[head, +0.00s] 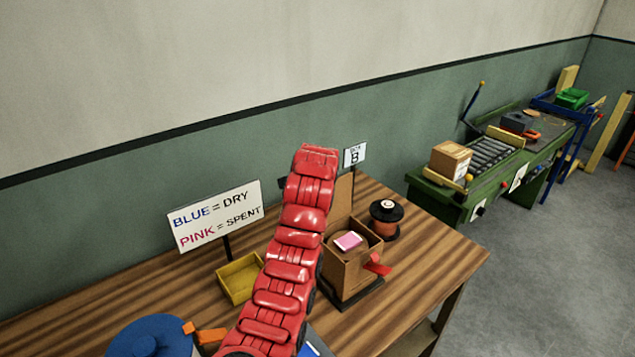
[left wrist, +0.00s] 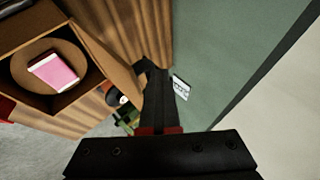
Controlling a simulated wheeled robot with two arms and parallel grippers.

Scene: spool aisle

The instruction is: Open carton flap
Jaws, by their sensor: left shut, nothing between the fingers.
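The open-topped brown carton (head: 340,275) stands on the wooden table, right of my red left arm. A round brown spool lies inside with a pink packet (head: 348,241) on top. One carton flap (head: 344,195) stands up at the back. In the left wrist view the carton (left wrist: 30,95) is at the left, and its raised flap (left wrist: 105,60) slants toward my gripper. My left gripper (left wrist: 151,68) is shut and empty, beyond the flap's outer side; I cannot tell if they touch. My right gripper is not in view.
A black spool (head: 386,213) stands behind and right of the carton. A yellow tray (head: 240,277) and a sign (head: 214,215) reading BLUE = DRY, PINK = SPENT are to the left. A small B sign (head: 355,155) stands at the back. A green roller bench (head: 480,185) is beyond the table.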

